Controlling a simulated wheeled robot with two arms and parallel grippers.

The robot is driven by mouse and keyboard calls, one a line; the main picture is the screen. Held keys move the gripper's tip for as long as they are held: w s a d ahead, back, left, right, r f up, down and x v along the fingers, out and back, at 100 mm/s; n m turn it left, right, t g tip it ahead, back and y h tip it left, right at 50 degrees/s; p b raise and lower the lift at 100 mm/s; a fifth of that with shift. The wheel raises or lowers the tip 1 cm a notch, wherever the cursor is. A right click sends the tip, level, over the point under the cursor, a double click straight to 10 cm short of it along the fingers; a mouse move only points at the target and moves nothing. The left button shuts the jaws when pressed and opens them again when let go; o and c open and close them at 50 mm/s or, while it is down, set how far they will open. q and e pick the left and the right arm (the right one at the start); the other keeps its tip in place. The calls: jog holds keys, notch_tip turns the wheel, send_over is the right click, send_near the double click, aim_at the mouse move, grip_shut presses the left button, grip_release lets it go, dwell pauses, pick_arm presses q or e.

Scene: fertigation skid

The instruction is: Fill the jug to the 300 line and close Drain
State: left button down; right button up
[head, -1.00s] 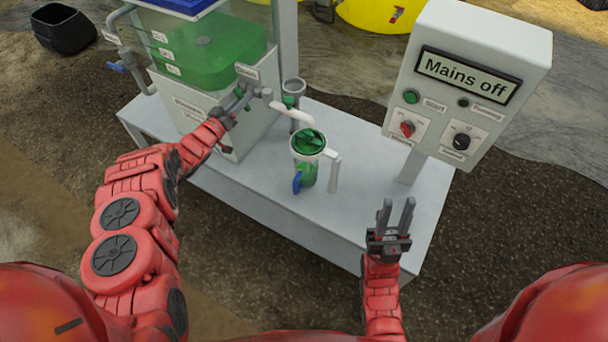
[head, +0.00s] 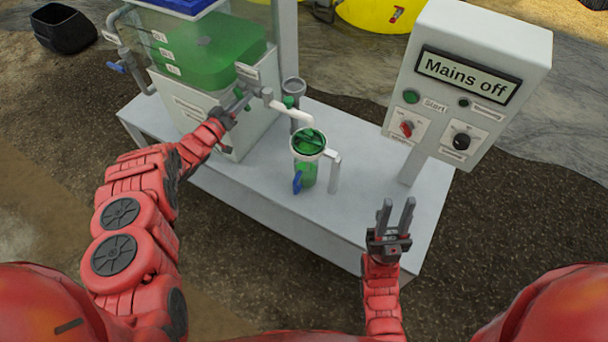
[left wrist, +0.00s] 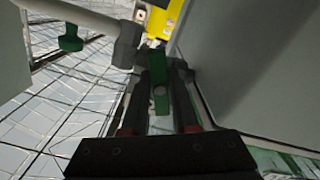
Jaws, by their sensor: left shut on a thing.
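The spout comes from pipework at the front of the green-filled tank (head: 205,55). My left gripper (head: 240,105) is at this pipework, below a small label I cannot read clearly. In the left wrist view its fingers are shut on a green valve handle (left wrist: 159,92). My right gripper (head: 396,215) is open and empty above the bench's front right edge.
A control box (head: 470,75) reading "Mains off" stands at the right on a post. A grey upright pipe (head: 293,92) stands behind the spout. A blue tap (head: 297,182) is at the jug's front left. The bench (head: 375,165) is clear right of the jug.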

dwell(0.3)
pick_arm(q)
jog(key=m+p, duration=0.2)
jog(key=shift+s+r+m+p, duration=0.1)
jog(key=shift+r+m+p, duration=0.1)
jog(key=shift+m+p, duration=0.15)
jog(key=shift+f+m, duration=0.1)
jog(key=shift+m, duration=0.55)
jog(key=shift+f+m+p, duration=0.15)
jog(key=shift+m+p, duration=0.15)
jog(key=shift+m, duration=0.7)
jog(key=shift+a, duration=0.1)
jog(key=c, duration=0.6)
grip_release()
jog(key=shift+c, duration=0.2)
